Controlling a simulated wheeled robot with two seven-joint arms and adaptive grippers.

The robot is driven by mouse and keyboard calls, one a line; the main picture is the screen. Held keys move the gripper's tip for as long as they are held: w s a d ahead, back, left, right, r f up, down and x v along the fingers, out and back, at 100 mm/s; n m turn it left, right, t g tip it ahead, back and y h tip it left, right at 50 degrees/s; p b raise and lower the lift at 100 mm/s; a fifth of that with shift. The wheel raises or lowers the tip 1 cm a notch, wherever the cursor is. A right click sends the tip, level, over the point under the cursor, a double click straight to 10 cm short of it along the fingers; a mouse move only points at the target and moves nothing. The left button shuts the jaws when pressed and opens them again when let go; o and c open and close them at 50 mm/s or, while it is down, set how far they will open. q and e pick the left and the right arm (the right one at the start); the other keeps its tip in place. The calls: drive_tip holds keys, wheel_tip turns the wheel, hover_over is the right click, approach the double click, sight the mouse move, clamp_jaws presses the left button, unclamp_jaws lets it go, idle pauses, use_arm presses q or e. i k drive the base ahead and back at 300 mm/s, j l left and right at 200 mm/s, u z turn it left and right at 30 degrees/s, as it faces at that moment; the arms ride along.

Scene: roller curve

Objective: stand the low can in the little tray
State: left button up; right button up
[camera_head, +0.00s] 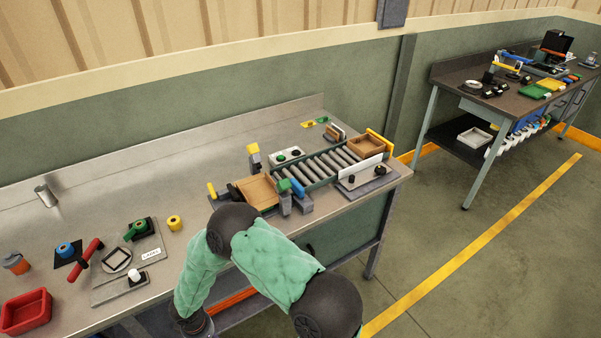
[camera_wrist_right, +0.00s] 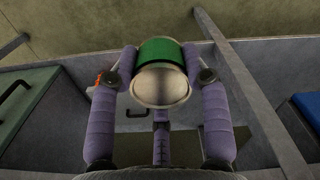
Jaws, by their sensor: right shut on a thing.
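The can (camera_wrist_right: 161,88) has a green band and a bare metal end, which faces the camera in the right wrist view. My right gripper (camera_wrist_right: 160,66) is shut on it, with one finger on each side. In the head view my right arm bends down over the bench's front edge, and neither the can nor the fingertips can be made out. A small red tray (camera_head: 46,320) stands at the lower left of the bench. A shallow wooden tray (camera_head: 248,199) sits at the near end of the rollers. I cannot tell which is the little tray. My left gripper is out of view.
The roller conveyor (camera_head: 322,163) runs to a wooden box (camera_head: 367,146). An orange cup (camera_head: 16,263), a red-handled tool (camera_head: 86,261), tape rolls and a grey plate crowd the bench's left. The bench's back strip is mostly clear. A metal bench edge passes below the held can.

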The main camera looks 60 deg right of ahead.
sight(364, 153)
drive_tip(key=k+l, duration=0.1)
drive_tip(key=l, duration=0.25)
drive_tip(key=k+l, duration=0.15)
drive_tip(key=l, duration=0.2)
drive_tip(key=k+l, duration=0.1)
drive_tip(key=l, duration=0.25)
drive_tip(key=k+l, duration=0.15)
drive_tip(key=l, duration=0.2)
drive_tip(key=k+l, duration=0.1)
drive_tip(key=l, duration=0.25)
drive_tip(key=k+l+u, duration=0.1)
drive_tip(key=l, duration=0.25)
